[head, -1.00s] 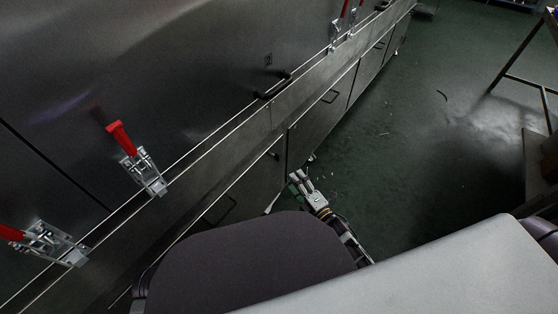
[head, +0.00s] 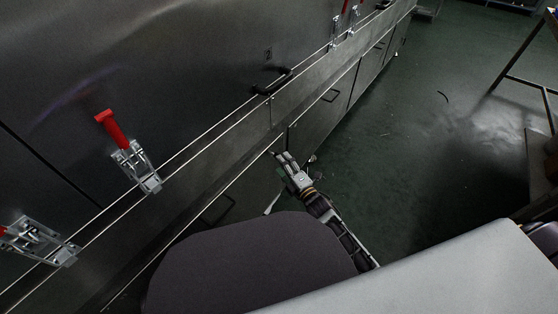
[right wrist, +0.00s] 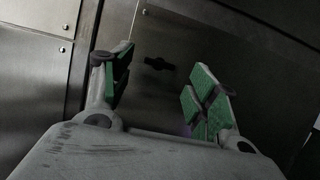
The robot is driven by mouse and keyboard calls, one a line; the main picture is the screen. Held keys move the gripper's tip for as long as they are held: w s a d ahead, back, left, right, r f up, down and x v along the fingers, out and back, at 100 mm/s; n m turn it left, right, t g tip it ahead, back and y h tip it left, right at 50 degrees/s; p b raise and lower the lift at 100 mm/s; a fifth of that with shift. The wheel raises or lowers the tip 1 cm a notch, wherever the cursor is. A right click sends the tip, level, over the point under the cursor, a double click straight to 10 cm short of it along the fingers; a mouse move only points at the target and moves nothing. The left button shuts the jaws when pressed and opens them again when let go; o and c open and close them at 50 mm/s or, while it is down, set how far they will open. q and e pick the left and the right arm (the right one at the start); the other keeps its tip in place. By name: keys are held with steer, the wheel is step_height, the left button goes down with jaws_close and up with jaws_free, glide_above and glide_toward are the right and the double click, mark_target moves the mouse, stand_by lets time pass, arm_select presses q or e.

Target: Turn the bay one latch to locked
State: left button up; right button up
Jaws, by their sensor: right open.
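Two metal toggle latches with red handles are on the steel wall at left. One latch (head: 136,165) has its red handle (head: 111,128) pointing up and left. The other latch (head: 38,240) is at the left edge, its handle mostly cut off. I cannot tell which one is bay one's; no bay one label is readable. My right gripper (head: 281,157) is low, to the right of these latches and apart from them. In the right wrist view it (right wrist: 160,90) is open and empty, with green finger pads facing a steel panel. My left gripper is not in view.
A panel marked 2 (head: 268,53) has a dark handle (head: 274,82). More red-handled latches (head: 345,25) are farther along the wall. Lower cabinet doors have handles (head: 330,96). The green floor (head: 420,130) at right is open, with a table frame (head: 515,80) beyond.

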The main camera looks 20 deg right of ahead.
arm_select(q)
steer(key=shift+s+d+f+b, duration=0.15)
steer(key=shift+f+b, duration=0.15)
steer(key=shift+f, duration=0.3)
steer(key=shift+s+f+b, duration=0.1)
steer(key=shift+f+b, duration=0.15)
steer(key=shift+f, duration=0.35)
arm_select(e)
steer(key=shift+x, duration=1.95)
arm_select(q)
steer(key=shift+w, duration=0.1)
arm_select(e)
steer(key=shift+c, duration=0.4)
steer(key=shift+s, duration=0.1)
steer(key=c, duration=0.9)
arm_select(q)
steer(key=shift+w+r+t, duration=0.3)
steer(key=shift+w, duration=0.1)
arm_select(e)
steer(key=shift+c, duration=0.2)
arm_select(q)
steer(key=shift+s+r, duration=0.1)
